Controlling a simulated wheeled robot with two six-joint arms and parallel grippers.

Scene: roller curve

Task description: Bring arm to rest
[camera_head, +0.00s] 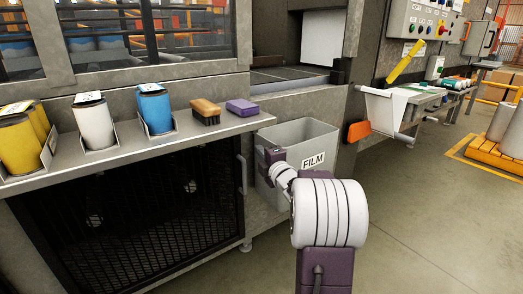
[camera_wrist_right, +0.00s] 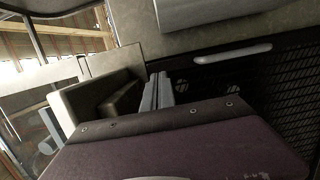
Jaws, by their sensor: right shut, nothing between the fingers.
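My right arm reaches up from the bottom of the head view. Its purple and white gripper (camera_head: 268,160) is at the left side of the grey bin labelled FILM (camera_head: 312,160), partly in front of it. In the right wrist view my right gripper's grey fingers (camera_wrist_right: 157,92) are together with nothing between them. The purple gripper body fills the lower part of that view. My left gripper is in neither view.
A shelf (camera_head: 130,152) left of the gripper holds a blue canister (camera_head: 154,108), a white canister (camera_head: 94,122), yellow canisters (camera_head: 20,145), a brush (camera_head: 205,111) and a purple block (camera_head: 242,107). A dark mesh panel (camera_head: 130,215) is below.

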